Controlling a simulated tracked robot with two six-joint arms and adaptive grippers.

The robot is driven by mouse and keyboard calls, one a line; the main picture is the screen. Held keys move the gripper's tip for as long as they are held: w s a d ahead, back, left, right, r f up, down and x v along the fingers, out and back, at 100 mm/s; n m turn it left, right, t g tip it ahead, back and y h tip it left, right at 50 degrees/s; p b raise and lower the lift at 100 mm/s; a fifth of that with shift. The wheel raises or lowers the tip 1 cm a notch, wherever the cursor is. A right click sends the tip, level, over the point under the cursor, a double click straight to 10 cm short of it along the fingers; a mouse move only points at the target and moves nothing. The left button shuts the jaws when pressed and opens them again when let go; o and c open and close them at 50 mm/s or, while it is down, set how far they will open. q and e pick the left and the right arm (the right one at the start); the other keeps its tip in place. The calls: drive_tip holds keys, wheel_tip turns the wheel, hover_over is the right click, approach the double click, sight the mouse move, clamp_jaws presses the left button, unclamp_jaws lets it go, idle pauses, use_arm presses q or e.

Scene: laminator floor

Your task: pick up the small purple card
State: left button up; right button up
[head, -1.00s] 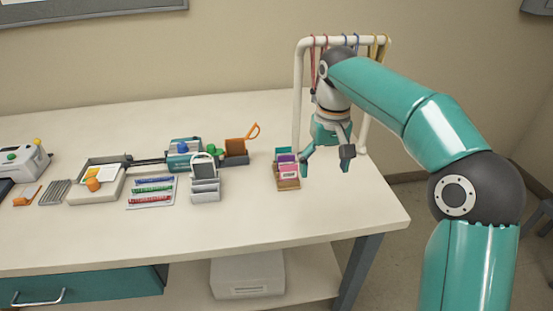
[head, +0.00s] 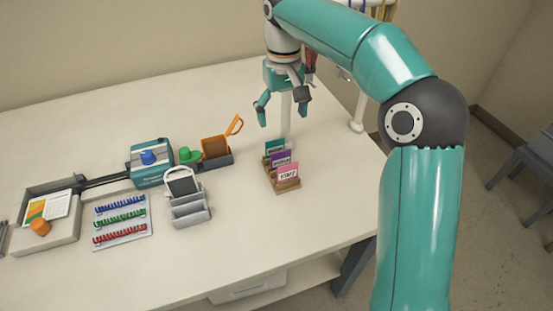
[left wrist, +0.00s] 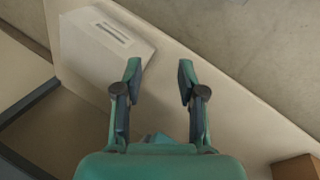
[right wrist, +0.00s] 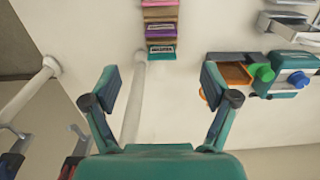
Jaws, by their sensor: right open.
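The small purple card (head: 281,158) stands upright in a wooden card holder (head: 289,187), between a teal card (head: 275,146) behind and a pink card (head: 288,174) in front. The purple card also shows in the right wrist view (right wrist: 161,31), near the top edge, beyond the fingertips. My right gripper (head: 282,109) is open and empty, above and behind the holder in the head view, apart from the cards. My left gripper (left wrist: 160,70) is open and empty; it shows only in the left wrist view, over the lower shelf.
A white lanyard stand (head: 357,115) rises beside my right arm. A white box (left wrist: 103,48) lies below the left gripper.

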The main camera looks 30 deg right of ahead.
sight(281, 159)
wheel_tip(281, 159, down, 15)
drive_tip(key=shift+a+r+b, duration=0.1)
drive_tip(key=shift+b, duration=0.6)
drive_tip(key=shift+w, duration=0.1)
drive_tip(key=c, duration=0.9)
